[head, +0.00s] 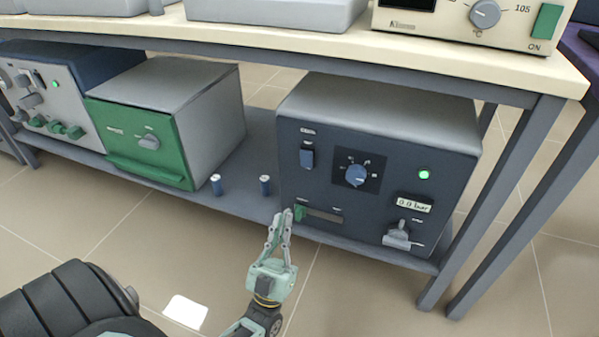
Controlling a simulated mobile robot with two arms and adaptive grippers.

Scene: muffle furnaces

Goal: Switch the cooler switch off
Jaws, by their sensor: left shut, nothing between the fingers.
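A dark blue-fronted box with a grey top (376,113) stands on the low shelf. Its front has a blue rocker switch (307,155), a round blue dial (356,175), a lit green lamp (424,175), a "0.0 bar" display (413,204), a grey lever (397,236) and a slot with a green slider (301,213) at its left end. The labels are too small to read, so I cannot tell which control is the cooler switch. My left gripper (287,213) is shut and empty, its fingertips pointing up at the green slider. I cannot tell whether they touch it. My right gripper is not in view.
A green-fronted box (150,147) and a grey panel unit (45,115) stand left on the shelf (250,150). Two small blue-and-white cylinders (216,184) (265,185) stand between the boxes. The table top (440,58) overhangs the shelf, with a leg (500,190) at right.

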